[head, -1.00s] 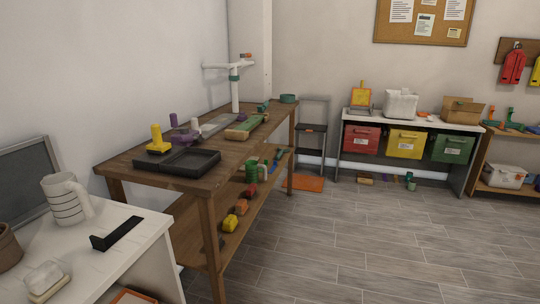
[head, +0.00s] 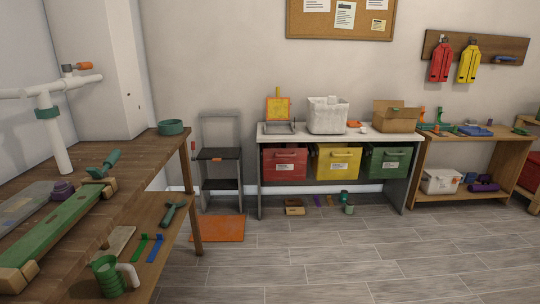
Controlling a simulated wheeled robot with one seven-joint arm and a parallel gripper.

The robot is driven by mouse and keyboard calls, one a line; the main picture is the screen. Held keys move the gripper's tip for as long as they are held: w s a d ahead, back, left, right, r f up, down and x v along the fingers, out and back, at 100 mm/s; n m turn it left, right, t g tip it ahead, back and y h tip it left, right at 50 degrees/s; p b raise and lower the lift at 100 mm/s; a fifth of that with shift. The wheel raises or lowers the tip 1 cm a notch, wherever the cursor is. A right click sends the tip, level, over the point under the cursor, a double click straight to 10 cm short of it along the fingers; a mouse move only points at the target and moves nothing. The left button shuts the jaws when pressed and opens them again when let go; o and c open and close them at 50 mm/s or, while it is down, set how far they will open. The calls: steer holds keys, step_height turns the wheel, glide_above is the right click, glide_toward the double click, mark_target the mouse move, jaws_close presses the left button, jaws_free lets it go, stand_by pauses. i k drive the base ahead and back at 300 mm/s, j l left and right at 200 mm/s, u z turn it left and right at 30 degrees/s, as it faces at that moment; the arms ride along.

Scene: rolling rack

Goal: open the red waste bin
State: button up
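The red waste bin (head: 285,166) hangs under a white-topped bench (head: 340,137) against the far wall, leftmost of three bins. It has a handle near its top front edge and a pale label. Its front looks closed, flush with the yellow bin (head: 337,163) beside it. The green bin (head: 387,164) is at the right of the row. My gripper is not in view.
A wooden workbench (head: 110,160) with tools fills the left. A step stool (head: 219,170) and an orange mat (head: 217,229) stand between it and the bins. Small items lie on the floor below the bins. The grey plank floor (head: 340,265) in front is mostly clear.

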mark_target(289, 163)
steer(key=i+j+z, duration=0.15)
steer(key=i, duration=1.75)
steer(key=i+l+z, duration=0.1)
steer(key=i, duration=0.85)
steer(key=i+l+z, duration=0.1)
steer(key=i, duration=0.8)
steer(key=i+l+u, duration=0.2)
steer(key=i, duration=0.15)
steer(key=i+l+u, duration=0.15)
steer(key=i, duration=0.2)
